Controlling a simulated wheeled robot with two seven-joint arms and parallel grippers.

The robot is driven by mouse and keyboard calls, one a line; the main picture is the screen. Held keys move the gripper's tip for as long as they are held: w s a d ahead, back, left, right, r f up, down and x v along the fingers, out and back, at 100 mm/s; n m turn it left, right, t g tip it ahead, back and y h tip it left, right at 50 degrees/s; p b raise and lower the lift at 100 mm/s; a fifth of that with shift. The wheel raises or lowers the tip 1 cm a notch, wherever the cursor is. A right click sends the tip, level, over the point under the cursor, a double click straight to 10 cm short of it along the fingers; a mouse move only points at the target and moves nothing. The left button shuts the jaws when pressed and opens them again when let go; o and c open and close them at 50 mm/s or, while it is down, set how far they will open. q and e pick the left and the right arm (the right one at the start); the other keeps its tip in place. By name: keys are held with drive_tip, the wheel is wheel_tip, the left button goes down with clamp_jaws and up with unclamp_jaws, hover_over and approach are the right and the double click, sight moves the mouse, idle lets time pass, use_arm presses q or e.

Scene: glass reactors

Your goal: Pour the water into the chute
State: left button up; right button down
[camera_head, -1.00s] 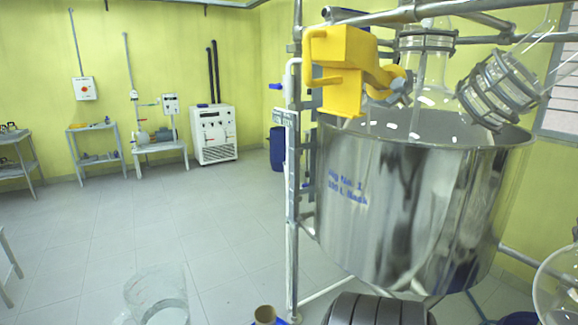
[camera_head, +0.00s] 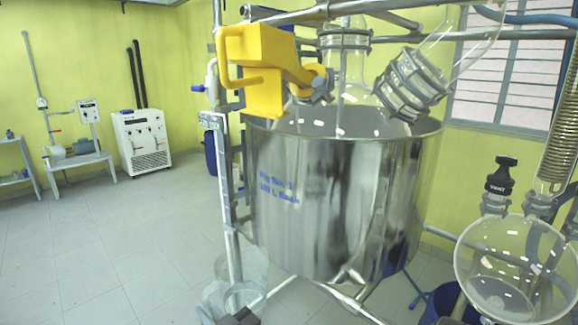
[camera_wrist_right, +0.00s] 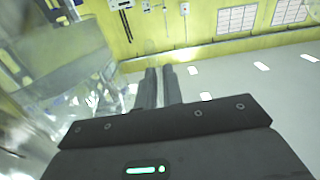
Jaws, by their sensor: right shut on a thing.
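A clear glass vessel (camera_head: 262,292) shows at the bottom of the head view, in front of the post of the steel tank. The dark fingers of my right gripper (camera_head: 238,314) are at its lower edge and shut on it. In the right wrist view the two fingers (camera_wrist_right: 159,72) are close together, with blurred clear glass (camera_wrist_right: 60,60) on the left. The water level in the vessel is hard to make out. My left gripper is out of view. I cannot tell which part is the chute.
The large steel tank (camera_head: 325,200) stands in a pipe frame with a yellow-cased device (camera_head: 262,70) at its rim. A round glass flask (camera_head: 510,265) and a blue bucket (camera_head: 447,300) are at the right. A white cabinet (camera_head: 142,142) stands at the back. The left floor is clear.

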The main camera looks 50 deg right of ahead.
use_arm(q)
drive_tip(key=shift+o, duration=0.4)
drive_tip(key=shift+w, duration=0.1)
use_arm(e)
drive_tip(key=shift+s+d+r, duration=0.1)
drive_tip(key=shift+d, duration=0.05)
use_arm(q)
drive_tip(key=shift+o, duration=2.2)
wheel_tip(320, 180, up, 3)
drive_tip(key=p, duration=0.3)
use_arm(e)
drive_tip(key=w+a+r+n+y+p, duration=0.2)
drive_tip(key=w+a+r+y, duration=0.1)
drive_tip(key=w+r, duration=2.05)
use_arm(q)
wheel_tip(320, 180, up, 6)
drive_tip(key=p, duration=0.4)
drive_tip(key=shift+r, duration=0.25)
use_arm(e)
drive_tip(key=d+r+m+h, duration=0.1)
drive_tip(key=d+r, duration=0.3)
drive_tip(key=r, duration=1.6)
drive_tip(key=s+d+r+m+h, duration=0.1)
drive_tip(key=d+r+h, duration=0.3)
drive_tip(key=r, duration=1.6)
drive_tip(key=shift+s+d+r+m, duration=0.15)
drive_tip(key=shift+s+m, duration=0.15)
drive_tip(key=shift+m, duration=0.3)
